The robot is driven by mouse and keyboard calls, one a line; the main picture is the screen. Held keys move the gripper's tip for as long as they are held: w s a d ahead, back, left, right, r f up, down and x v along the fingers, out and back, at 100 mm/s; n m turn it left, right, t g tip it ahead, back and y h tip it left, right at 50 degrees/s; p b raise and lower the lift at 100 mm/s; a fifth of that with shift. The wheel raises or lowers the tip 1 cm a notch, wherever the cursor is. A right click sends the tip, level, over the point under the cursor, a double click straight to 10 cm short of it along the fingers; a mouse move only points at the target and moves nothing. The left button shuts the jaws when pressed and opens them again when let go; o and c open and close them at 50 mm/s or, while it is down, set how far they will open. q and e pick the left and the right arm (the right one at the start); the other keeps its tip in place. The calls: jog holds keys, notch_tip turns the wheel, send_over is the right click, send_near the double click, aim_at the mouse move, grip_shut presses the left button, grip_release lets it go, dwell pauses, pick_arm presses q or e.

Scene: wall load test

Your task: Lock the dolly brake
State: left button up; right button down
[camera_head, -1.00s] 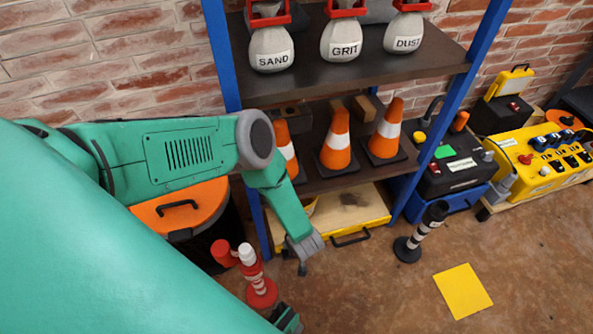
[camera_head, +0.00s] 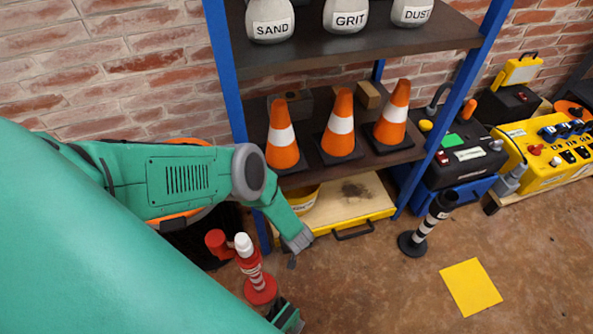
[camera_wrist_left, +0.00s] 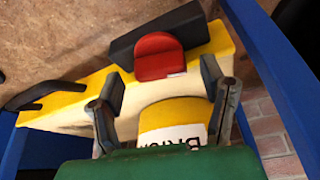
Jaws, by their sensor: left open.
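The dolly (camera_head: 380,213) is a low wooden deck with yellow edges and a black handle, under the shelf. In the left wrist view its yellow edge (camera_wrist_left: 60,105) carries a black block with a red pedal-like tab (camera_wrist_left: 158,50), which I take for the brake. My left gripper (camera_head: 299,243) is at the dolly's near left corner. In the wrist view the fingers of my left gripper (camera_wrist_left: 160,80) are apart, with the red tab just beyond the tips. A yellow bucket (camera_wrist_left: 170,112) with a partly hidden label shows between them. I cannot tell whether anything touches.
A blue-framed shelf post (camera_head: 228,80) stands beside my left arm. Orange cones (camera_head: 340,125) stand on the lower shelf. A red-and-white post (camera_head: 252,268) is close below my gripper. A black-and-white post (camera_head: 427,228) stands to the right. Floor around the yellow square (camera_head: 470,287) is clear.

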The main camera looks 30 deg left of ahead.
pick_arm(q)
jog(key=shift+w+a+f, duration=0.1)
jog(key=shift+f, duration=0.25)
jog(key=shift+c, duration=0.5)
jog(key=c, duration=1.1)
jog(key=shift+o, duration=0.2)
jog(key=n+b, duration=0.2)
jog(key=b, duration=0.1)
jog(key=shift+w+f+y, duration=0.1)
jog(key=shift+f+y, duration=0.05)
jog(key=shift+y, duration=0.25)
jog(key=shift+n+g+b, duration=0.3)
jog(key=shift+n+b, duration=0.15)
jog(key=shift+n, duration=0.05)
jog(key=shift+r, duration=0.2)
jog(key=o, duration=1.2)
jog(key=shift+c, duration=0.2)
